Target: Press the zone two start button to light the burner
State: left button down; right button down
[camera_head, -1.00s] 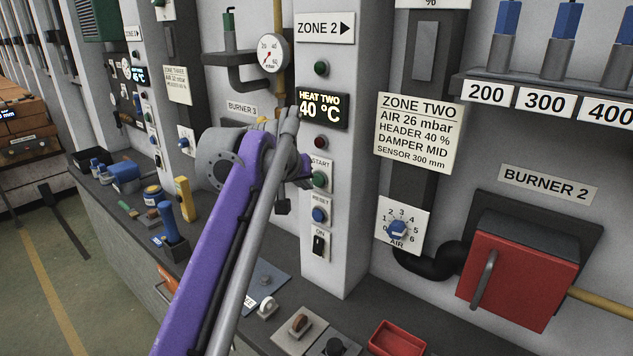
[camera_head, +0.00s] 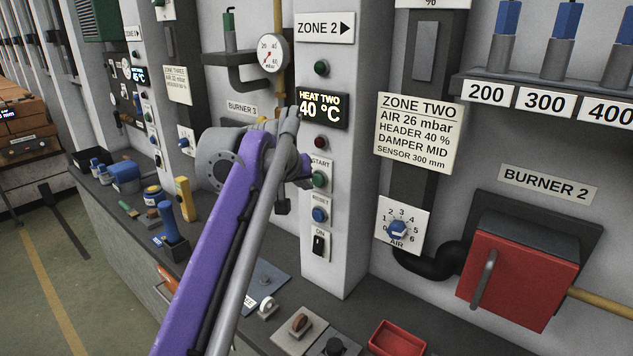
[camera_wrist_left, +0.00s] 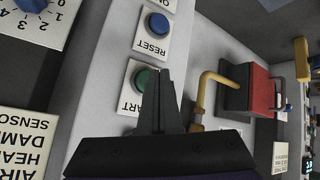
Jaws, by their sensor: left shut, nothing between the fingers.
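The zone two column (camera_head: 345,200) carries a green START button (camera_head: 319,179), which also shows in the wrist view (camera_wrist_left: 142,79). My left gripper (camera_wrist_left: 165,75) is shut and empty. In the wrist view its fingertips overlap the right edge of the START button; I cannot tell whether they touch it. In the head view my wrist hides the fingers and stands just left of the button. The display (camera_head: 323,107) reads HEAT TWO 40 °C. The burner 2 box (camera_head: 520,275) is red and closed. No flame shows. My right gripper is out of view.
A blue RESET button (camera_head: 320,215) and an ON switch (camera_head: 318,244) sit below START. A blue AIR knob (camera_head: 398,229) is to the right. The bench below holds a red tray (camera_head: 397,340) and small switches. A yellow pipe (camera_wrist_left: 205,95) is near my fingers in the wrist view.

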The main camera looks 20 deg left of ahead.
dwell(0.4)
pick_arm(q)
jog(key=shift+w+d+p, duration=0.1)
jog(key=shift+w+p, duration=0.2)
jog(key=shift+w, duration=0.2)
jog(key=shift+s, duration=0.1)
jog(key=shift+w+d, duration=0.1)
jog(key=shift+w, duration=0.4)
dwell(0.4)
jog(key=shift+s, duration=0.15)
jog(key=shift+s+a, duration=0.2)
jog(key=shift+s, duration=0.55)
